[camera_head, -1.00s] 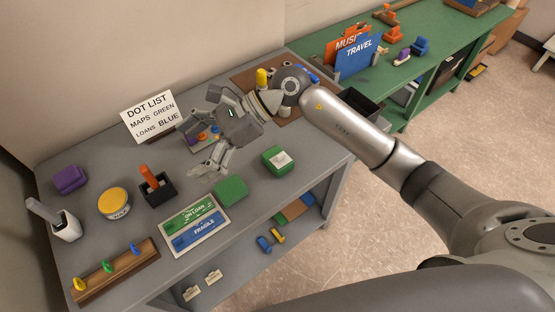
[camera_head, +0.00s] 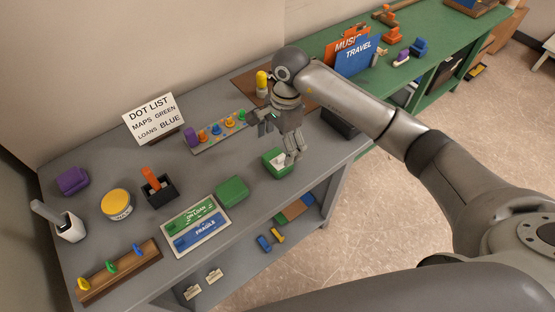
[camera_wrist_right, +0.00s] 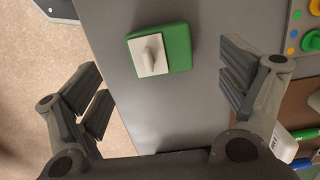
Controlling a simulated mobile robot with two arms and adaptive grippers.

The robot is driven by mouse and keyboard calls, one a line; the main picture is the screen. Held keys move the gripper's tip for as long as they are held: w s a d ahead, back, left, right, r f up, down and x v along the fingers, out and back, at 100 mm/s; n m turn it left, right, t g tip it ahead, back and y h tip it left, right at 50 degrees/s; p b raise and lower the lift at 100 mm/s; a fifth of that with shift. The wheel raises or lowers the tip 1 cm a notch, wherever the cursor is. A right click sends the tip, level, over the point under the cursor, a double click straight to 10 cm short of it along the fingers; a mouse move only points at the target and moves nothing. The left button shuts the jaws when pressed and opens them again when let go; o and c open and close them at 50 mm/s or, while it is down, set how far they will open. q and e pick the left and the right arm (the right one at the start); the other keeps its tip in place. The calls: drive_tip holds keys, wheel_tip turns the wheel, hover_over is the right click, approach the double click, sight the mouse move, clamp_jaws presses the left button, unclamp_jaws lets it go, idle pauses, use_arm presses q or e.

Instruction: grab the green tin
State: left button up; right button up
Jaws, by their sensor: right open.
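A green tin (camera_head: 271,157) with a white square piece on top sits on the grey table near its right front edge. In the right wrist view the green tin (camera_wrist_right: 178,50) lies between and ahead of the fingers, and its white top piece bears a small raised knob. A second green block (camera_head: 232,191), plain on top, lies to its left. My right gripper (camera_head: 276,139) is open and empty above the tin with a space to it, and it partly hides the tin in the head view. The right wrist view shows both fingers of my right gripper (camera_wrist_right: 168,88) spread. My left gripper is not in view.
A tray of coloured knobs (camera_head: 222,131) stands behind the tin. A label panel (camera_head: 195,224) lies at the front. A black holder (camera_head: 159,192), yellow-topped tub (camera_head: 115,202) and purple block (camera_head: 72,180) are farther left. A green bench (camera_head: 440,55) stands at the back right.

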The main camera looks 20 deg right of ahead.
sight(278, 156)
drive_tip(key=f, duration=0.1)
drive_tip(key=f+p, duration=0.1)
drive_tip(key=f, duration=0.1)
drive_tip(key=f+p, duration=0.1)
drive_tip(key=shift+s+a+f, duration=0.15)
drive_tip(key=shift+a+f, duration=0.1)
drive_tip(key=shift+f, duration=0.4)
drive_tip(key=c, duration=1.2)
drive_tip(key=shift+r, duration=0.1)
